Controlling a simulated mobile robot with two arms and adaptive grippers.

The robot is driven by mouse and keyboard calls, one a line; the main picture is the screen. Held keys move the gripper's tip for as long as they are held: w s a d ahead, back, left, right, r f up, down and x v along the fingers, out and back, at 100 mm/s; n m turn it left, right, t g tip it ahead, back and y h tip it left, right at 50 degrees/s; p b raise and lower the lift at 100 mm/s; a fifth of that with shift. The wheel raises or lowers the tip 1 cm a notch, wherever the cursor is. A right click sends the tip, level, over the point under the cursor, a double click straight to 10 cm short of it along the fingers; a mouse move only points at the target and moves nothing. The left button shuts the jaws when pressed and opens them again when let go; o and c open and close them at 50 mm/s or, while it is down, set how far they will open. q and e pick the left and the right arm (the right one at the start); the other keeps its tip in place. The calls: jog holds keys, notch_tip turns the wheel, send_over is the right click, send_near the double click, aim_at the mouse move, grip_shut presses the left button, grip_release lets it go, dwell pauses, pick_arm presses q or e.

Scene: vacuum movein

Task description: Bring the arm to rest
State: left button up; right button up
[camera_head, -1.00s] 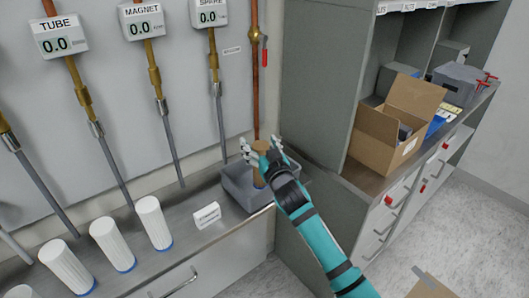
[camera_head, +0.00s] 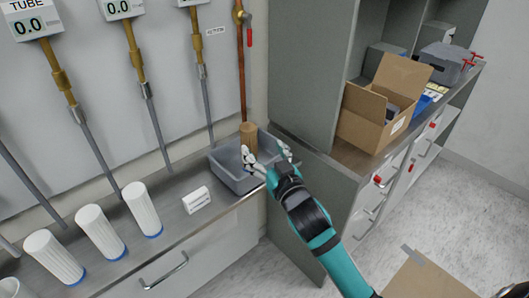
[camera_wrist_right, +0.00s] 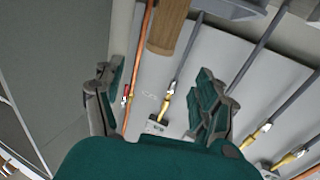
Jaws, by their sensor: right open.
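My right gripper (camera_head: 264,160) is at the end of the teal arm that comes in from the lower right. Its fingers are spread over the front part of a grey bin (camera_head: 236,181) on the counter. A brown cylinder (camera_head: 248,134) stands upright in the bin, just behind the fingers. In the right wrist view my open fingers (camera_wrist_right: 160,100) have nothing between them, and the brown cylinder (camera_wrist_right: 171,28) shows beyond them at the top. My left gripper is not in view.
A tall grey cabinet (camera_head: 310,75) stands right of the bin. An open cardboard box (camera_head: 362,128) sits on its shelf. White cylinders (camera_head: 142,208) and a small label block (camera_head: 196,200) stand on the counter (camera_head: 175,215). Another cardboard box (camera_head: 430,280) is at lower right. Floor is clear between.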

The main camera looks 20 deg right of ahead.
jog(key=shift+f, duration=0.1)
jog(key=s+f+g+h, duration=0.1)
jog(key=s+f+g, duration=0.7)
jog(key=s+f, duration=0.65)
jog(key=s+f+n+g, duration=0.1)
jog(key=s+f+g, duration=0.2)
jog(key=s, duration=0.5)
jog(key=s+f+n+g, duration=0.1)
jog(key=s+f+g, duration=0.25)
jog(key=s, duration=0.55)
notch_tip(320, 180, down, 28)
jog(key=s+r+g, duration=0.1)
jog(key=s, duration=0.1)
jog(key=s+d+f+g, duration=0.1)
jog(key=s+d+f, duration=0.1)
jog(key=s+f, duration=1.3)
jog(key=shift+d+f, duration=0.15)
jog(key=shift+d, duration=0.1)
jog(key=shift+g, duration=0.25)
